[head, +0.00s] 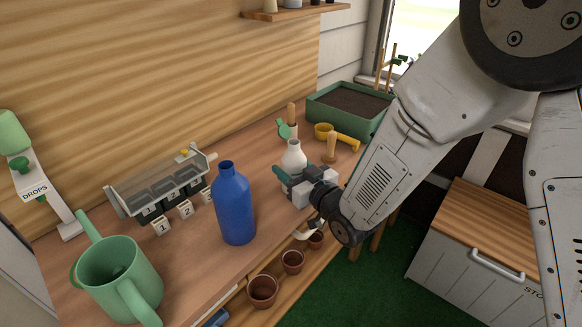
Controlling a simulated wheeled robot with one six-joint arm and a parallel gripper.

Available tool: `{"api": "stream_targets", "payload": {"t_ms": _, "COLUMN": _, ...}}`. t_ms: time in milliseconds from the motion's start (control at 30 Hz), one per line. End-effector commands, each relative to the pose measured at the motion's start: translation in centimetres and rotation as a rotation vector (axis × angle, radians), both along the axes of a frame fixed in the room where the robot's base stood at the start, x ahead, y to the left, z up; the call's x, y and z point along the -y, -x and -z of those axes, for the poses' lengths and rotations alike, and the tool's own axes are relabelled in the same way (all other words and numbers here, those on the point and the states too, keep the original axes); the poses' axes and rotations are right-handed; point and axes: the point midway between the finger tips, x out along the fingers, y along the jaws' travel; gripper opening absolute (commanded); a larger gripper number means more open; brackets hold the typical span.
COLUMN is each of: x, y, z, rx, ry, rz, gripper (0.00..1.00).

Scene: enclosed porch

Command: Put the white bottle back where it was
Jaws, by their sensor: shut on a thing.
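The white bottle (293,157) is near the middle of the wooden bench, towards its front edge. It looks upright, with its neck and shoulders showing. My gripper (287,178) is shut on it, with its fingers across the bottle's lower body. The bottle's lower part is hidden by the gripper, so I cannot tell whether its base touches the bench.
A blue bottle (233,205) stands left of my gripper, and a green watering can (115,275) is at the front left. A rack (165,188) with numbered tags, a yellow scoop (337,136) and a green soil tray (318,101) are also on the bench. Terracotta pots (262,291) are below its front edge.

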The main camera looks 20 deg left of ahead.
Motion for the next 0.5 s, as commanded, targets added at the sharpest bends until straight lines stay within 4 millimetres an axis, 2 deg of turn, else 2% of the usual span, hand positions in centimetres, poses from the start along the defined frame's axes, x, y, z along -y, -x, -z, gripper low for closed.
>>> {"api": "stream_targets", "payload": {"t_ms": 33, "x": -0.05, "y": 0.03, "z": 0.08, "rx": 0.0, "ry": 0.0, "rz": -0.001, "gripper": 0.56}}
{"api": "stream_targets", "payload": {"t_ms": 100, "x": -0.09, "y": 0.06, "z": 0.04, "rx": 0.0, "ry": 0.0, "rz": -0.001, "gripper": 0.72}}
{"api": "stream_targets", "payload": {"t_ms": 433, "x": -0.18, "y": 0.14, "z": -0.25, "rx": 0.001, "ry": -0.001, "rz": -0.003, "gripper": 0.72}}
{"api": "stream_targets", "payload": {"t_ms": 500, "x": 0.35, "y": 0.47, "z": -0.2, "rx": -0.001, "ry": 0.002, "rz": -0.003, "gripper": 0.72}}
